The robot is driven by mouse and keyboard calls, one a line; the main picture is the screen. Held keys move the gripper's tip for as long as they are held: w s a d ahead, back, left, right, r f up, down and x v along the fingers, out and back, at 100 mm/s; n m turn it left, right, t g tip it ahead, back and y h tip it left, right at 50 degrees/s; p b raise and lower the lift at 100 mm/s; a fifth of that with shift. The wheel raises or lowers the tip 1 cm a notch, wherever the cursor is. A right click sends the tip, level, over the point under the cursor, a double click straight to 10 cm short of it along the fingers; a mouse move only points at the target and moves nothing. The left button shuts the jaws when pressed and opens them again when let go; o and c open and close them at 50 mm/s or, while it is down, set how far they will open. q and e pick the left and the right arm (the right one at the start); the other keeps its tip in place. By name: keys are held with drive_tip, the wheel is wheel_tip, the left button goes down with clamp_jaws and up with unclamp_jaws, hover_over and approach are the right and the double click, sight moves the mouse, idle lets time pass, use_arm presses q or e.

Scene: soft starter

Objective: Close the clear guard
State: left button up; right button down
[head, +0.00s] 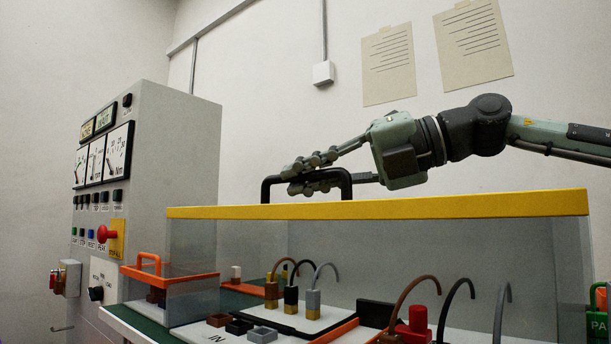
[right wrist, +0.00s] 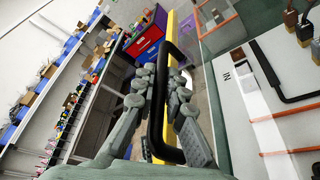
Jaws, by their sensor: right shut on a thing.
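The clear guard (head: 400,240) is a wide transparent panel with a yellow top edge (head: 400,206), standing in front of the wired parts in the head view. A black U-shaped handle (head: 265,190) rises from the yellow edge, left of its middle. My right gripper (head: 295,178) comes in from the right and is shut on the handle's upper bar. In the right wrist view the fingers (right wrist: 161,88) lie on both sides of the black handle (right wrist: 160,140), with the yellow edge beside it. The guard's lower edge is not clear. My left gripper is not in view.
A grey control cabinet (head: 185,145) with meters and a red button stands at left. A smaller clear box with an orange rim (head: 175,277) sits before it. Terminals with curved wires (head: 313,300) show through the guard. Shelves with bins (right wrist: 50,90) appear in the right wrist view.

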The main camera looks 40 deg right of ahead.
drive_tip(key=shift+a+f, duration=0.1)
drive_tip(key=shift+f, duration=0.35)
drive_tip(key=c, duration=1.9)
unclamp_jaws()
drive_tip(key=shift+o, duration=0.2)
drive_tip(key=shift+r, duration=0.1)
drive_tip(key=shift+r, duration=0.5)
wheel_tip(320, 180, up, 9)
drive_tip(key=shift+r, duration=0.1)
drive_tip(key=shift+s, duration=0.1)
